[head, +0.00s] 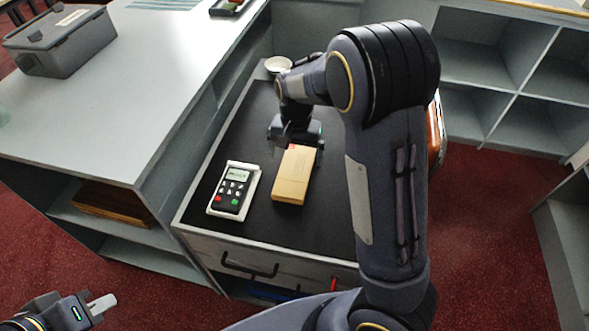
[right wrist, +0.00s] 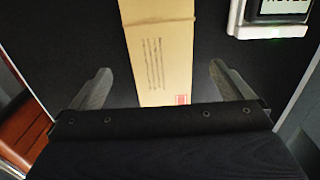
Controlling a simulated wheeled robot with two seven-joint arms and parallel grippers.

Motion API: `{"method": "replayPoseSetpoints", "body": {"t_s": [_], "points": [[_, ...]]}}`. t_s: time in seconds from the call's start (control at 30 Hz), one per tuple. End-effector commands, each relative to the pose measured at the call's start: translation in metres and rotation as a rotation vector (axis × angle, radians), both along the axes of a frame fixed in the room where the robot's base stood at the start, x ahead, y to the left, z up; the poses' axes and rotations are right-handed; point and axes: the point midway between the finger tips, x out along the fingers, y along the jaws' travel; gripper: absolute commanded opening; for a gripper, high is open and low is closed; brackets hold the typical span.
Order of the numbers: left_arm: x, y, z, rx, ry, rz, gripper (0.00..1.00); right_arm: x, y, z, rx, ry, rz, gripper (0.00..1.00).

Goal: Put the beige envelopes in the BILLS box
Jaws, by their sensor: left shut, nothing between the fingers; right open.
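A beige envelope (head: 292,178), perhaps a stack of them, lies on the black top of a low cabinet. My right gripper (head: 297,140) is above its far end. In the right wrist view the envelope (right wrist: 157,45) shows printed lines and a red mark, and lies between the spread, empty fingers of the right gripper (right wrist: 160,70). My left gripper (head: 103,304) is shut and empty at the lower left, away from the envelope. No box marked BILLS can be read in either view.
A black handheld device (head: 231,190) on a white holder lies just left of the envelope. A grey lidded box (head: 62,42) stands on the grey counter (head: 130,90). A small white bowl (head: 278,65) is at the cabinet's back. Empty shelves (head: 490,60) stand at the right.

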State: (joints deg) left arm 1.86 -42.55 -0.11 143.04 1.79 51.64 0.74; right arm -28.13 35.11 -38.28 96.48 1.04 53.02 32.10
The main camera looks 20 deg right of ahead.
Motion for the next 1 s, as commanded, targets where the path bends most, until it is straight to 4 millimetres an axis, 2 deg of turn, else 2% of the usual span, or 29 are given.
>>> {"method": "replayPoseSetpoints", "body": {"t_s": [0.2,0.3,0.6,0.9,1.0], "points": [[0.000,0.000,0.000,0.000,0.000,0.000,0.00,0.002,0.000,-0.033,-0.001,0.003,0.001,1.00],[0.000,0.000,0.000,0.000,0.000,0.000,0.00,0.002,0.001,-0.044,0.001,0.002,0.001,1.00],[0.000,0.000,0.000,0.000,0.000,0.000,0.00,0.002,0.001,-0.048,0.002,0.000,0.001,0.99],[0.000,0.000,0.000,0.000,0.000,0.000,0.00,0.002,0.001,-0.048,0.002,-0.001,0.001,0.59],[0.000,0.000,0.000,0.000,0.000,0.000,0.00,0.002,0.001,-0.047,0.002,-0.001,0.001,0.49]]}}
